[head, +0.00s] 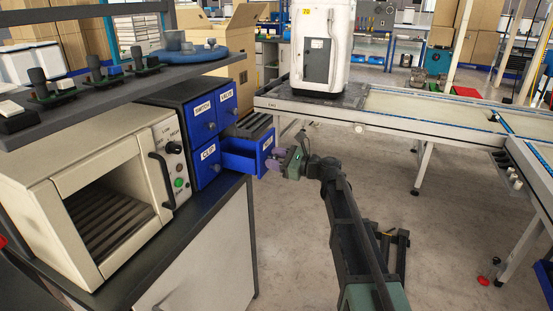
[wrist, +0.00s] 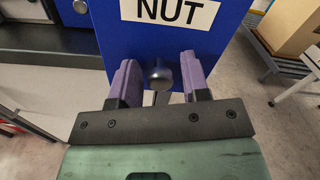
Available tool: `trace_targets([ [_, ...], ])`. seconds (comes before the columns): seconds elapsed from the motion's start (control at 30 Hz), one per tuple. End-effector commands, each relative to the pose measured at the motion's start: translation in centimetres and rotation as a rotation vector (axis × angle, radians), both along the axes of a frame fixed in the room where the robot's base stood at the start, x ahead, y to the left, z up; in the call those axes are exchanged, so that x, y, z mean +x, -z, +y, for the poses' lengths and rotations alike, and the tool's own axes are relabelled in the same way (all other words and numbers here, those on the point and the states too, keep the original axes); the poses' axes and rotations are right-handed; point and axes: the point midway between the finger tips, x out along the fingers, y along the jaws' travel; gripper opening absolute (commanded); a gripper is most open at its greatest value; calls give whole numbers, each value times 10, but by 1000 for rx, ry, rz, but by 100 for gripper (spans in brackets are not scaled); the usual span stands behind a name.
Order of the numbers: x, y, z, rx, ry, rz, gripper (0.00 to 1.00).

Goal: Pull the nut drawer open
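The nut drawer (head: 240,157) is the lower right drawer of a blue drawer cabinet in the head view. It stands pulled out, with its hollow inside showing from above. Its blue front with the NUT label (wrist: 178,12) fills the upper middle of the wrist view. A round grey knob (wrist: 161,75) sticks out below the label. My gripper (head: 277,161) is right in front of the drawer front. Its two purple fingers (wrist: 160,68) stand apart on either side of the knob, with gaps on both sides. The gripper is open and holds nothing.
The switch drawer (head: 203,113), valve drawer (head: 227,98) and clip drawer (head: 209,155) are closed. An oven-like machine (head: 95,185) with a handle stands left of the cabinet. A conveyor frame (head: 395,114) runs behind my gripper. Open floor lies to the right.

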Motion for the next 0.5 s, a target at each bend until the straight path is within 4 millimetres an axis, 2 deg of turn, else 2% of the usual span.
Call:
trace_targets([
  [0.33, -1, 0, -2, 0, 0, 0, 50],
  [0.5, -15, 0, -26, 0, 3, 0, 50],
])
